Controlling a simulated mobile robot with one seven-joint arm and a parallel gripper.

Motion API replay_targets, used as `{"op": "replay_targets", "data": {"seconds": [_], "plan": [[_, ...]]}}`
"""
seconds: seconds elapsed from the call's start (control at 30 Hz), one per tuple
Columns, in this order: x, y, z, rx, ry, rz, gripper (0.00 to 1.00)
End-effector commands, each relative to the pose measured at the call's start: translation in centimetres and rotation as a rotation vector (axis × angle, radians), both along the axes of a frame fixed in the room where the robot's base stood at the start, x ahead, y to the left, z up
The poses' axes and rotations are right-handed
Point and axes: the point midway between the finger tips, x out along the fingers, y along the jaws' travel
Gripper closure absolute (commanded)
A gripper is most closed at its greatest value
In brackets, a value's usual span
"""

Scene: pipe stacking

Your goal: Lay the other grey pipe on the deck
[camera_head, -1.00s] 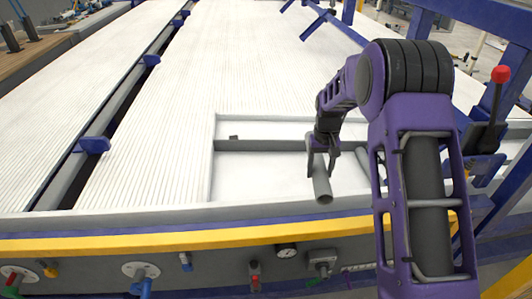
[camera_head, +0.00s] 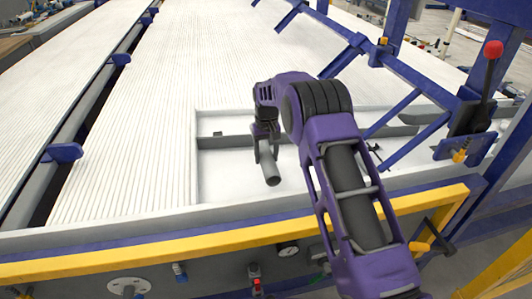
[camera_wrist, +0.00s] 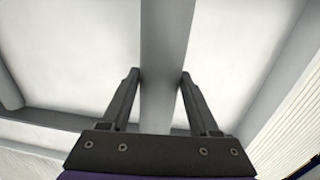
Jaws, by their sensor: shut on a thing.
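My gripper (camera_head: 267,155) is shut on a short grey pipe (camera_head: 271,174), over the white recessed bay near the deck's front edge. The pipe's open end points toward the front. In the wrist view the pipe (camera_wrist: 166,50) runs lengthwise between the two fingers (camera_wrist: 160,78). I cannot tell whether it touches the surface below. The white ribbed deck (camera_head: 130,120) stretches away left of and behind the bay. My arm hides part of the bay's right side.
A grey bar (camera_head: 226,142) crosses the bay. Blue frame beams (camera_head: 400,85) and a red-knobbed lever (camera_head: 493,50) stand on the right. A yellow rail (camera_head: 120,255) runs along the front. The ribbed deck at left is bare.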

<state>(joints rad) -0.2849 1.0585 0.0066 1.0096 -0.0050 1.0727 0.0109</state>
Motion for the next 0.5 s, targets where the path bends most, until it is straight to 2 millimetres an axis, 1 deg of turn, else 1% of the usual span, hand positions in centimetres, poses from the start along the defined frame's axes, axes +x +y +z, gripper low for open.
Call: {"op": "replay_targets", "data": {"seconds": [0.03,0.1,0.4,0.5], "plan": [[0.0,0.0,-1.2,0.0,0.0,0.0,1.0],[0.0,0.0,-2.2,0.0,0.0,0.0,1.0],[0.0,0.0,-6.3,0.0,-0.001,0.0,1.0],[0.0,0.0,-7.1,0.0,0.0,0.0,1.0]]}}
